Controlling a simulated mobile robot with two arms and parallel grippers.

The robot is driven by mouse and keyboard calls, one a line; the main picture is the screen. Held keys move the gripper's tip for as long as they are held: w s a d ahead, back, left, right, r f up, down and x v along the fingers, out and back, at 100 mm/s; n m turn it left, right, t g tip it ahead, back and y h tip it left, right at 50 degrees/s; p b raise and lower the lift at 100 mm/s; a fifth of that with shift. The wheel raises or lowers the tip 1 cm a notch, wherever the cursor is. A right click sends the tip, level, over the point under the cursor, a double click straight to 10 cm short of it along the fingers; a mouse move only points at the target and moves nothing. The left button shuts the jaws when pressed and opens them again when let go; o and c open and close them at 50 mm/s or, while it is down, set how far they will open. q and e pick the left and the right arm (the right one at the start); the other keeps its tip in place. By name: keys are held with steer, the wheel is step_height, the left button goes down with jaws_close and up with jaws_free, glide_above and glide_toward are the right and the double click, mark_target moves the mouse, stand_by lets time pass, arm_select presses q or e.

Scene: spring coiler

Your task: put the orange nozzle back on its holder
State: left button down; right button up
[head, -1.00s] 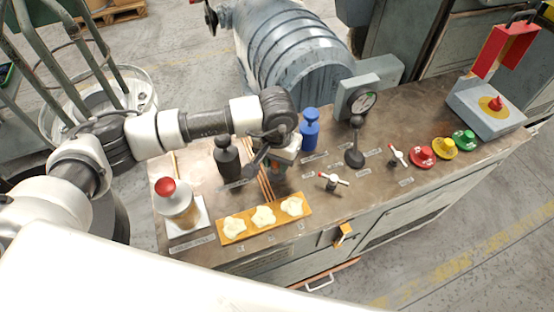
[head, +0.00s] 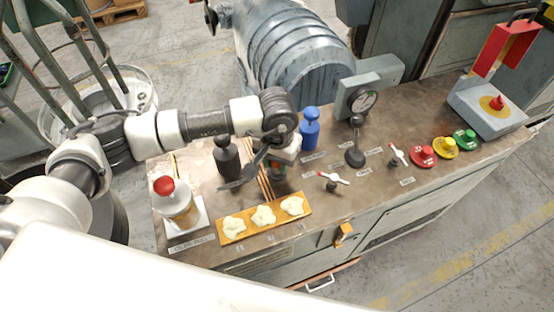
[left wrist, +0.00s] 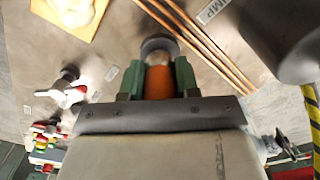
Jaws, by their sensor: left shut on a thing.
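My left gripper (left wrist: 157,80) is shut on the orange nozzle (left wrist: 158,83), whose orange part shows between the green fingers in the left wrist view. Beyond the orange part are a pale rounded end and a dark grey disc (left wrist: 158,42). I cannot tell whether this disc belongs to the nozzle or to its holder, or whether they touch. In the head view my left gripper (head: 280,164) is over the bench, between the black bottle and the blue bottle, and mostly hides what it holds. My right gripper is not in view.
Copper rods (head: 265,181) lie close beside the gripper. A black bottle (head: 227,158) is to its left, a blue bottle (head: 310,130) to its right. A small red-and-white valve (head: 332,182) stands to the right.

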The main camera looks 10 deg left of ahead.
arm_select(q)
steer(key=shift+f+b, duration=0.3)
steer(key=shift+b, duration=0.05)
steer(key=c, duration=0.7)
jaws_free()
steer(key=shift+c, duration=0.2)
step_height(320, 180, up, 10)
steer(key=shift+r+b, duration=0.1)
steer(key=shift+b, duration=0.55)
step_height(320, 180, up, 14)
steer(key=p, duration=0.4)
steer(key=shift+f, duration=0.2)
